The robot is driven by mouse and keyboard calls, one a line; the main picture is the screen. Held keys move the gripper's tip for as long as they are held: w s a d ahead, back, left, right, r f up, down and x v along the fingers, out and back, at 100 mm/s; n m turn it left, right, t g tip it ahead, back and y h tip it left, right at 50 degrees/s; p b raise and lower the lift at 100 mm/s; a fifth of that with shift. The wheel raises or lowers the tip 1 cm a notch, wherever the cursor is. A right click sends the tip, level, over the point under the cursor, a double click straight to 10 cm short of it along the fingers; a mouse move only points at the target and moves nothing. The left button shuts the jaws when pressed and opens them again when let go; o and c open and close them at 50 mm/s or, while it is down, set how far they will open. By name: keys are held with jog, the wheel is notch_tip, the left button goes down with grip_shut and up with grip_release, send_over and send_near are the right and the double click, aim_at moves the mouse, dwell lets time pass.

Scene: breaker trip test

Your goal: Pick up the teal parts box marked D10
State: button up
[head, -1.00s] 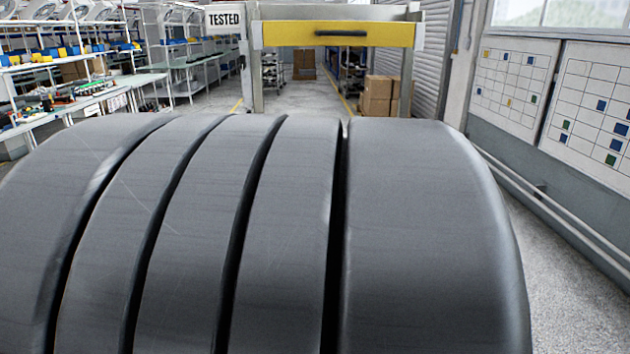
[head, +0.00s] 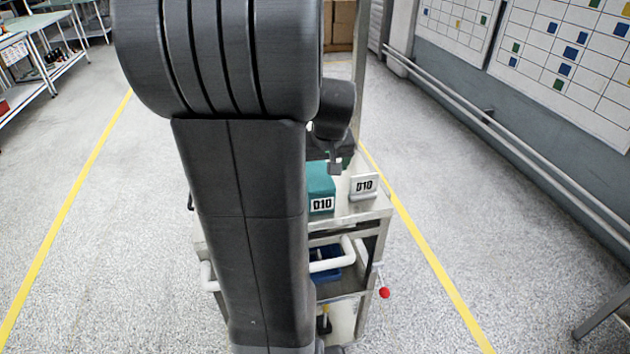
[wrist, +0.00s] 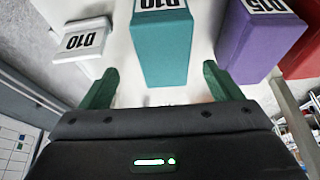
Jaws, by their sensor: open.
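The teal parts box marked D10 (head: 320,186) stands on the top shelf of a metal cart, partly hidden behind my arm in the head view. In the wrist view the teal box (wrist: 162,52) lies ahead of my gripper, roughly centred between the two green fingers, its D10 label upside down at the top. My gripper (wrist: 162,85) is open and empty, with the fingers apart on either side of the box's near end. Whether the fingers reach down beside the box cannot be told. In the head view my gripper (head: 336,168) is mostly hidden behind my wrist.
A white D10 sign (head: 364,186) stands right of the box, also in the wrist view (wrist: 82,40). A purple box marked D15 (wrist: 258,42) and a red box (wrist: 305,50) stand on the box's other side. The cart (head: 352,212) has a lower shelf with a blue bin (head: 328,262).

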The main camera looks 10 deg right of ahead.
jog(key=x, duration=0.3)
jog(key=shift+w+a+p+x, duration=0.2)
jog(key=shift+p+x, duration=0.25)
jog(key=shift+x, duration=0.7)
jog(key=shift+w+a+p+x, duration=0.15)
jog(key=shift+p+x, duration=0.25)
jog(key=shift+x, duration=0.75)
jog(key=shift+w+d+f, duration=0.1)
jog(key=shift+w+f, duration=0.05)
jog(key=shift+f+b, duration=0.25)
jog(key=shift+b, duration=0.1)
jog(key=c, duration=1.3)
jog(key=shift+o, duration=0.2)
jog(key=shift+r, duration=0.15)
